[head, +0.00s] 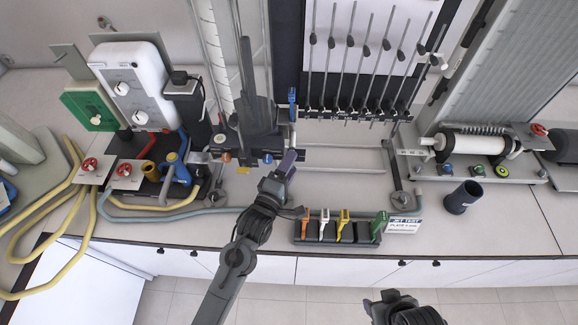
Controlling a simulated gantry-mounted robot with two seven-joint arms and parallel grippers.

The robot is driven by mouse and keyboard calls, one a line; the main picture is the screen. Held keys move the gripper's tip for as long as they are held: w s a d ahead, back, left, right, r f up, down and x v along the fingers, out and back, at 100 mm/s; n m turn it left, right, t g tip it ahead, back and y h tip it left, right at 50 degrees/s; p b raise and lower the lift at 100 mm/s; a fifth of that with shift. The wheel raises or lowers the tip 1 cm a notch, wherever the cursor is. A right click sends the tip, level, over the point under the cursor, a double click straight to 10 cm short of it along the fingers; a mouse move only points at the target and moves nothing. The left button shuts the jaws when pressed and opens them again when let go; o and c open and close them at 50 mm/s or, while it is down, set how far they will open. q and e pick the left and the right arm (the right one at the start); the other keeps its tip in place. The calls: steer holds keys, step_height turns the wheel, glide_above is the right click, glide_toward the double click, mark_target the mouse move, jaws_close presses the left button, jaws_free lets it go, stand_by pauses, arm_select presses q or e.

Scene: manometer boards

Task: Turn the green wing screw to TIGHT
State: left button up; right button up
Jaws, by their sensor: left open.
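A small green wing screw (478,170) appears on the front rail of the apparatus at the right, between a blue one (447,169) and a yellow one (501,171). It is too small to read its setting or any TIGHT mark. My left gripper (291,187) is open and empty, over the bench in front of the central manometer board, well left of the green screw. My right gripper (388,301) shows in part at the bottom edge, in front of the bench. Its jaw opening is unclear.
A rack (345,240) with coloured-handled pieces and a jet test card (404,226) stand at the bench front. A dark cup (462,197) stands in front of the right apparatus. Hoses (75,215) and a white control box (135,80) are at the left.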

arm_select(q)
steer(key=c, duration=1)
steer(key=m+g+y+p, duration=0.1)
steer(key=m+p, duration=0.2)
steer(key=p, duration=0.3)
steer(key=shift+r+m, duration=0.1)
steer(key=shift+m, duration=0.3)
steer(key=shift+c, duration=0.2)
steer(key=o, duration=1)
steer(key=shift+o, duration=0.2)
